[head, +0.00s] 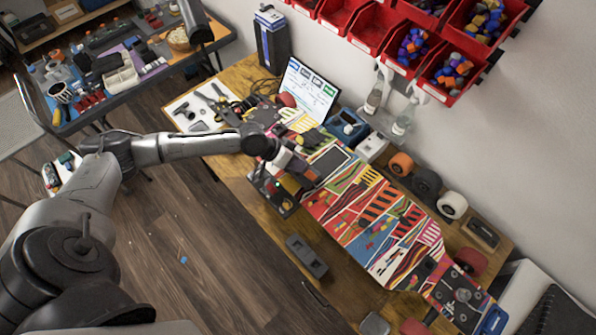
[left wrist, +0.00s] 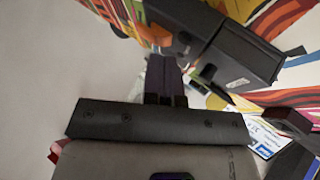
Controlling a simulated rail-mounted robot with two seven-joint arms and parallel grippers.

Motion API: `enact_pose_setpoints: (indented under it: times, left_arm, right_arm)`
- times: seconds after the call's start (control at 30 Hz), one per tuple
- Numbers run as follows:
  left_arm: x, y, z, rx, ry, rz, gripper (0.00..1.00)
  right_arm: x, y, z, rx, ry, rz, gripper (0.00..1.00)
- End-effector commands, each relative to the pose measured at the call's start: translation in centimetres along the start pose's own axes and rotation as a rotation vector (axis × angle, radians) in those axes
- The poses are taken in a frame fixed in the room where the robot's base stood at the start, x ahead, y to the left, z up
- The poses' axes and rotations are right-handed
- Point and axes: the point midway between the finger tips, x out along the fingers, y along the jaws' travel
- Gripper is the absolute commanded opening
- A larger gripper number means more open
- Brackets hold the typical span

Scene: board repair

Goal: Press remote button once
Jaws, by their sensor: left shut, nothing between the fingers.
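A colourful patterned skateboard (head: 355,215) lies diagonally on the wooden workbench. A black box with a small white label (left wrist: 240,50) sits against the patterned surface in the left wrist view. My left gripper (head: 292,170) is over the near left part of the board in the head view, its tips partly lost among dark parts. In the left wrist view its fingers (left wrist: 165,78) are shut and empty, close to the black box; contact cannot be told. I cannot clearly identify the remote or its button. My right gripper is not in view.
A lit screen (head: 309,90) stands behind the board, next to a blue device (head: 347,126). Wheels (head: 452,205) line the back of the bench. A dark elongated object (head: 306,256) lies near the front edge. Red bins (head: 400,48) hang above. A cluttered side table (head: 130,65) stands at left.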

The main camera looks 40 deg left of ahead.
Motion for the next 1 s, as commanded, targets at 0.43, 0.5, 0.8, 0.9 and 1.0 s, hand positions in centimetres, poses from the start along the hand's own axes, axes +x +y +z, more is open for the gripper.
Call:
enact_pose_setpoints:
  times: [0.43,0.5,0.8,0.9,1.0]
  left_arm:
    - [0.02,-0.01,0.01,0.0,0.0,0.0,0.0]
    - [0.09,-0.05,0.07,0.0,0.0,0.0,0.0]
    - [0.63,-0.44,0.45,0.0,0.0,0.0,0.0]
    - [0.61,-0.44,0.44,0.0,0.0,0.0,0.0]
    - [0.6,-0.43,0.43,0.0,0.0,0.0,0.0]
  right_arm:
    - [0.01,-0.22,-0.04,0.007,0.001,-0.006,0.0]
    - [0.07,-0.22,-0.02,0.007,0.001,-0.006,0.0]
    - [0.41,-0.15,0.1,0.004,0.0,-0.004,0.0]
    - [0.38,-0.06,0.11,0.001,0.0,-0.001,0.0]
    - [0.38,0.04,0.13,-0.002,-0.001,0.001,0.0]
